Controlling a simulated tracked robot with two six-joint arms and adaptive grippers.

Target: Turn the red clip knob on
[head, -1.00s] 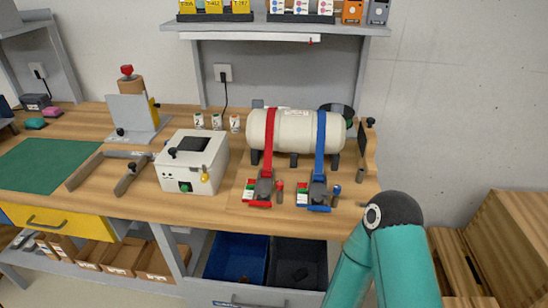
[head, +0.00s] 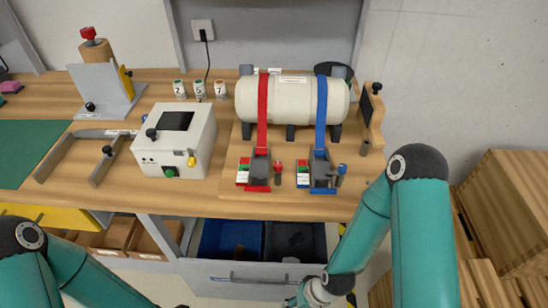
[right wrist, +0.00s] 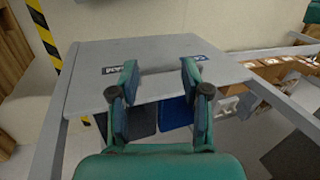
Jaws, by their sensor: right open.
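The red clip knob (head: 277,163) is a small red cap on a short upright post, just right of the red strap's dark clip (head: 259,167). The clip sits at the front of the wooden board, at the lower end of the red strap (head: 262,115) over the cream tank (head: 292,103). My right gripper (right wrist: 160,92) is open and empty in the right wrist view, facing a grey panel. In the head view the right forearm is low, in front of the bench and below the clip. My left arm enters at the lower left; its gripper is out of view.
A blue strap (head: 321,110) with its own clip and blue knob (head: 342,168) stands right of the red one. A white box (head: 177,143) stands to the left. Blue (head: 230,240) and dark bins (head: 292,242) lie below the bench's front edge.

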